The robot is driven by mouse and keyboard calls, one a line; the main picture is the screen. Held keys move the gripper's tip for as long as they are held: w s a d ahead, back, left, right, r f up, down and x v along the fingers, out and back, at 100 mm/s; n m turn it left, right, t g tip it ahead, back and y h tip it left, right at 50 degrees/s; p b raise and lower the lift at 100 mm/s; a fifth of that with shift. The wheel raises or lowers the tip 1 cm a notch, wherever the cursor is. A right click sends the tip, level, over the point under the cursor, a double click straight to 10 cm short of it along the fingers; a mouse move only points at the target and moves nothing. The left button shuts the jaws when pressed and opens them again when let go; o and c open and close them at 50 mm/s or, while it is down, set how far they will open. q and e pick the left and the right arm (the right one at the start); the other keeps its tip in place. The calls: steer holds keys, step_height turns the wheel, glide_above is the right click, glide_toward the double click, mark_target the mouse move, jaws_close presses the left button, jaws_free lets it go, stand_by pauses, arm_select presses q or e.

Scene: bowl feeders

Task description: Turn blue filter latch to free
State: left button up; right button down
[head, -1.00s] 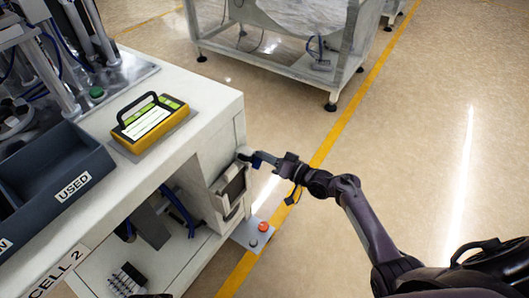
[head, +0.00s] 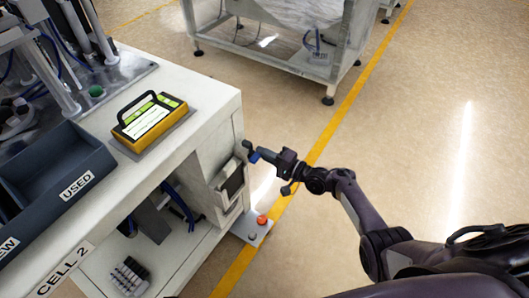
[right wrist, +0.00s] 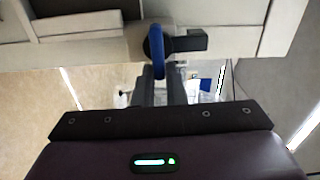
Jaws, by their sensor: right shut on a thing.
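The blue filter latch (right wrist: 156,48) shows in the right wrist view as a blue loop on a dark round pivot, with a dark block to its right. In the head view its blue part (head: 255,156) is small, at the corner of the white bench, beside a dark knob (head: 247,145). My right gripper (head: 268,155) reaches it from the right. In the right wrist view my right gripper (right wrist: 160,80) is shut on the lower end of the blue loop. The exact grip is partly hidden. My left gripper is out of view.
The white bench (head: 205,125) carries a yellow handheld device (head: 150,125) and a dark USED bin (head: 60,165). A filter housing (head: 230,188) is in its side. A red button (head: 262,220) sits low beside it. The floor to the right is clear.

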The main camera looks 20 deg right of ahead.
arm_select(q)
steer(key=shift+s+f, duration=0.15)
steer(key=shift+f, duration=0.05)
arm_select(e)
steer(key=shift+m, duration=0.3)
steer(key=c, duration=1.5)
jaws_free()
steer(key=shift+f, duration=0.1)
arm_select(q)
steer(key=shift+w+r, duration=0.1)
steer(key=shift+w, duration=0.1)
